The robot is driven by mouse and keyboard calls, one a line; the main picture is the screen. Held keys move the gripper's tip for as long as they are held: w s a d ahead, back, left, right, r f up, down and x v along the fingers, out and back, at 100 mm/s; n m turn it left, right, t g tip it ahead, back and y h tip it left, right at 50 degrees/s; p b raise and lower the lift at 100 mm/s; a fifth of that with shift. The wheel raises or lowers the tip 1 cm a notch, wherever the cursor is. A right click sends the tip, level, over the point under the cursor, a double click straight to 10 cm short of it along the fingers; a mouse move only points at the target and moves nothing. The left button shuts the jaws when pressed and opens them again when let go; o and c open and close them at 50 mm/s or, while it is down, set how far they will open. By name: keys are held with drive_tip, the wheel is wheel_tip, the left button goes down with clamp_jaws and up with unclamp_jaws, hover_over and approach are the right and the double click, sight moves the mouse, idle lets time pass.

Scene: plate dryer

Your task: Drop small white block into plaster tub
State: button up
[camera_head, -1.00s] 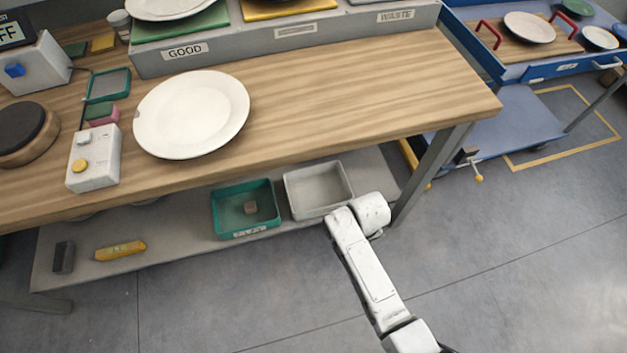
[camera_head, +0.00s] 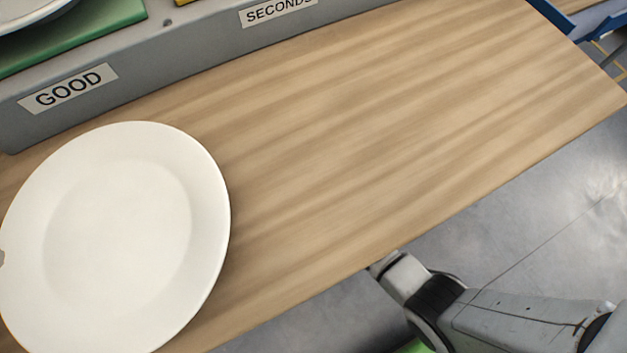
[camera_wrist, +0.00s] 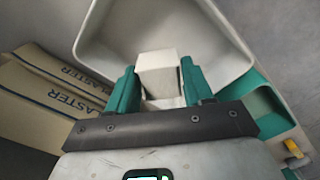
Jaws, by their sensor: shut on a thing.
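In the wrist view, my gripper (camera_wrist: 158,76) has two green fingers closed on a small white block (camera_wrist: 158,58). The block sticks up from between the fingertips. Behind it opens a pale grey-white tub (camera_wrist: 88,42), and the block appears over its inside. I cannot tell the height of the block above the tub floor. No label shows on this tub. A green tub (camera_wrist: 262,101) shows partly at the right. In the head view my gripper and both tubs are hidden or out of frame.
Paper bags printed PLASTER (camera_wrist: 60,88) lie at the left of the wrist view. A yellow item (camera_wrist: 293,148) is at lower right. In the head view, a large white plate (camera_head: 115,235) lies on the wooden bench (camera_head: 380,120), whose front edge is above my arm.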

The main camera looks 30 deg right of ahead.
drive_tip(key=shift+w+f, duration=0.35)
drive_tip(key=shift+f, duration=0.1)
wheel_tip(320, 180, down, 6)
drive_tip(key=b, duration=0.6)
drive_tip(key=shift+r, duration=0.25)
drive_tip(key=o, duration=1.2)
drive_tip(key=shift+c, duration=0.2)
drive_tip(key=shift+r, duration=0.1)
wheel_tip(320, 180, up, 11)
drive_tip(key=p, duration=0.4)
drive_tip(key=shift+p, duration=0.3)
drive_tip(key=shift+s+f, duration=0.1)
drive_tip(key=shift+f, duration=0.1)
